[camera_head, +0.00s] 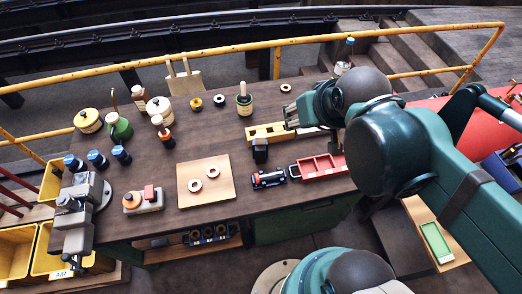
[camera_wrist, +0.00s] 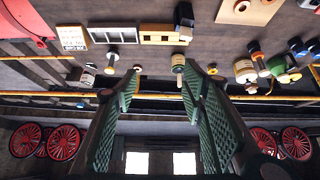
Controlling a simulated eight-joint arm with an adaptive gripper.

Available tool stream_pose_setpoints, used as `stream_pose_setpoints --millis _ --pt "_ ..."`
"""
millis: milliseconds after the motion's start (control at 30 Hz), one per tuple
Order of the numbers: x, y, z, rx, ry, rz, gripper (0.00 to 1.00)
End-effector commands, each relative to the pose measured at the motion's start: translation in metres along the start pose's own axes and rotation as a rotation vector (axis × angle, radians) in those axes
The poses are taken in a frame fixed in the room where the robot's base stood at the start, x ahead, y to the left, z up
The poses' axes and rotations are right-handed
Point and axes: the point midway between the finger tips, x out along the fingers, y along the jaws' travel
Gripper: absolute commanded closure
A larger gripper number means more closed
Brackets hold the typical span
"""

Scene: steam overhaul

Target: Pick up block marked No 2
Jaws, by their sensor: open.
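No marking "No 2" is legible in either view, so I cannot tell which thing is that block. A long yellow wooden block (camera_head: 262,133) lies near the table's middle, just left of my gripper (camera_head: 290,116). It shows at the top of the wrist view (camera_wrist: 160,37), beyond my fingertips. A small black upright piece (camera_head: 260,152) stands at its front side, also in the wrist view (camera_wrist: 184,14). My gripper (camera_wrist: 162,82) is open, its two green fingers spread, with nothing held between them. It is above the table's back right part.
A red tray (camera_head: 322,172) and a small dark locomotive (camera_head: 268,179) are in front of the block. Pots and bottles stand at the back left. A yellow railing (camera_head: 210,55) runs behind the table.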

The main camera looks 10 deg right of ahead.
Motion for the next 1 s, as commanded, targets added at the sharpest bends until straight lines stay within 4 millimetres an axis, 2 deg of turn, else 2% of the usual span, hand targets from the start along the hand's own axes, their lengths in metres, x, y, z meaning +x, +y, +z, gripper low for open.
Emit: stream_pose_setpoints --millis 267,367,767,1000 --pt "0.0 0.0 0.0 0.0 0.0 0.0 0.59" --pt "0.0 0.0 0.0 0.0 0.0 0.0 0.48" --pt "0.001 -0.001 -0.001 0.01 -0.003 -0.001 0.48" --pt "0.011 -0.004 -0.004 0.088 -0.032 -0.004 0.48"
